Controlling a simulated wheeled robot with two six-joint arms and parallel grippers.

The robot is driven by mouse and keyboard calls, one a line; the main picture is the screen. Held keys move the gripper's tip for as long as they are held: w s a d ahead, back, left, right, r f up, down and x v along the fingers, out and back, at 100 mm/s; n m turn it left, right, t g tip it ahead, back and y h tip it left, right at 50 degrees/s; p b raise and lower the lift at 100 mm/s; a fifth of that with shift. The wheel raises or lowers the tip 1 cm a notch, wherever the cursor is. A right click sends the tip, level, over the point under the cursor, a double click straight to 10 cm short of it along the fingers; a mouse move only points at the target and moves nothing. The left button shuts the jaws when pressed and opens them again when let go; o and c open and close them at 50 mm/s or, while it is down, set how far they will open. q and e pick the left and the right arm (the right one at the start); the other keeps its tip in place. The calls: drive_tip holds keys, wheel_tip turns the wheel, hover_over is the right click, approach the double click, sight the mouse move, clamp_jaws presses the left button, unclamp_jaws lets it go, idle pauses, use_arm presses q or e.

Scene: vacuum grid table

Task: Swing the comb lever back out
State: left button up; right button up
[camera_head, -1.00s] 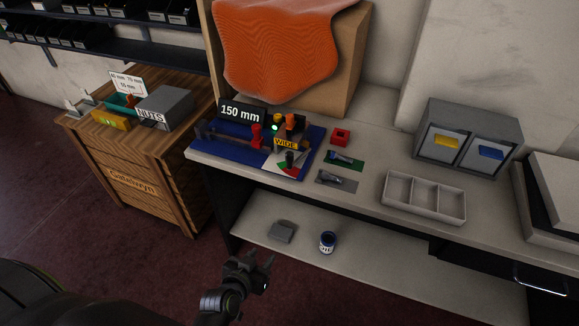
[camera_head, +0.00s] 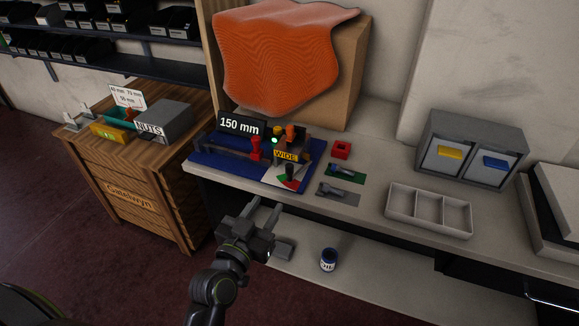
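On a blue mat (camera_head: 228,163) stands a small fixture (camera_head: 290,145) with a green light, orange and black parts and a yellow "WIDE" label (camera_head: 286,155). A black lever-like knob (camera_head: 290,173) stands over a white, red and green sector plate (camera_head: 275,178). A red post (camera_head: 256,148) stands to its left beside a dark bar. I cannot tell for sure which part is the comb lever. My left gripper (camera_head: 268,203) is open and empty, its fingers pointing up toward the bench's front edge, short of the fixture. My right gripper is not in view.
A "150 mm" sign (camera_head: 240,124) stands behind the mat. To the right are a red block (camera_head: 341,150), metal parts on green and grey pads, and a divided tray (camera_head: 429,211). A blue can (camera_head: 328,259) is on the lower shelf.

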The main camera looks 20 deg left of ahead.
sight(288, 173)
use_arm(q)
drive_tip(key=w+p, duration=0.1)
drive_tip(key=w, duration=0.3)
drive_tip(key=w+p, duration=0.1)
drive_tip(key=w, duration=0.4)
drive_tip(key=w+d+p, duration=0.1)
drive_tip(key=w, duration=0.3)
drive_tip(key=shift+w, duration=0.4)
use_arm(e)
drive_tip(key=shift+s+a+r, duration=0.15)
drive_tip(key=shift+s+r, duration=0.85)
use_arm(q)
drive_tip(key=shift+c, duration=0.5)
drive_tip(key=c, duration=0.7)
clamp_jaws()
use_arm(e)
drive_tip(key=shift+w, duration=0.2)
